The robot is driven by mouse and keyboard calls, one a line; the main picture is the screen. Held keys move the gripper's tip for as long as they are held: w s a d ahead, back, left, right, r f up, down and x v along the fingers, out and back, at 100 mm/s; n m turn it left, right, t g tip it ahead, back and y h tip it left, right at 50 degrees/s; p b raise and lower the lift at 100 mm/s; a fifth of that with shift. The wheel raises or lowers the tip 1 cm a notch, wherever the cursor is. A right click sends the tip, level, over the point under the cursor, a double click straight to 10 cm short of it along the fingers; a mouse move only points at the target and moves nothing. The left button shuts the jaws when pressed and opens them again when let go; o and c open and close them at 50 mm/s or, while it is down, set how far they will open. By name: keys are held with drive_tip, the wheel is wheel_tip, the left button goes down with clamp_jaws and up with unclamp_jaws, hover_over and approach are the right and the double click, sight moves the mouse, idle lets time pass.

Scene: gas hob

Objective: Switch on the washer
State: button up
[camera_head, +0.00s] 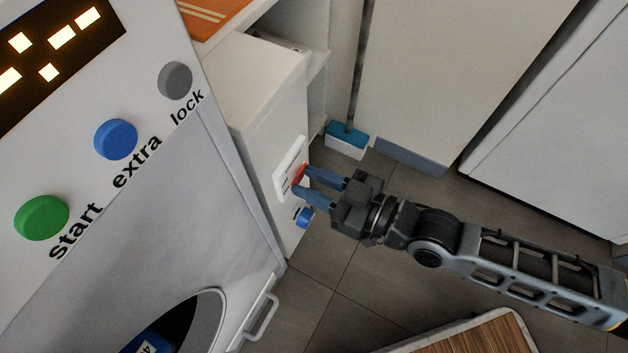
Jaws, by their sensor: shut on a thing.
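The washer (130,200) fills the left side of the view, tilted in the picture. My gripper (302,181) reaches in from the right. Its blue fingers are shut on the red part, whose shape they partly hide.
A blue knob-like piece (304,217) sits just below the fingers. A blue and white mop-like head (347,139) stands on the floor behind my gripper. A handle (262,319) juts out at bottom centre, and a wooden-topped piece (475,340) at bottom right. Tiled floor (345,265) lies open between.

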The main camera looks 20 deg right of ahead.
drive_tip(key=o, duration=1.1)
drive_tip(key=shift+c, duration=0.2)
drive_tip(key=f+p+v, duration=0.1)
drive_tip(key=p+v, duration=0.1)
drive_tip(key=v, duration=0.5)
drive_tip(key=shift+s+d+r, duration=0.3)
drive_tip(key=shift+r, duration=0.2)
